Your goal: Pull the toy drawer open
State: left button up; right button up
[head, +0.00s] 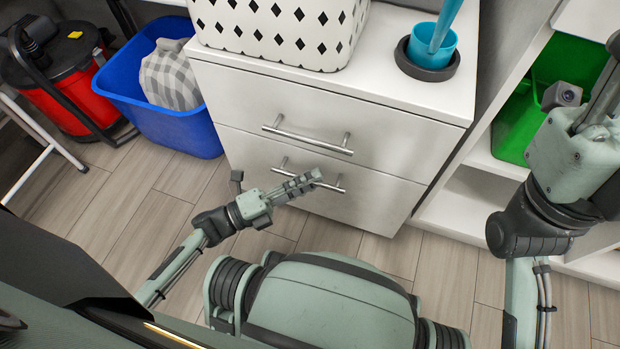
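A white cabinet has an upper drawer (240,105) and a lower drawer (235,145), both flush with the cabinet front. Each has a horizontal metal bar handle, the upper handle (307,140) and the lower handle (337,187). No label shows which one is the toy drawer. My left gripper (308,182) is at the lower handle and its fingers cover the handle's middle. I cannot tell whether the fingers are around the bar or only in front of it, nor how far apart they are. My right arm rises at the right edge, and its gripper is out of view.
A white basket with black diamonds (280,38) and a blue cup in a dark round holder (432,60) stand on the cabinet. A blue bin (185,130) and a red vacuum (65,85) are on the left. White shelving with a green bin (515,125) stands right. Floor before the cabinet is clear.

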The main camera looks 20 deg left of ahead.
pick_arm(q)
jog(key=shift+w+d, duration=0.1)
grip_shut()
dwell(0.5)
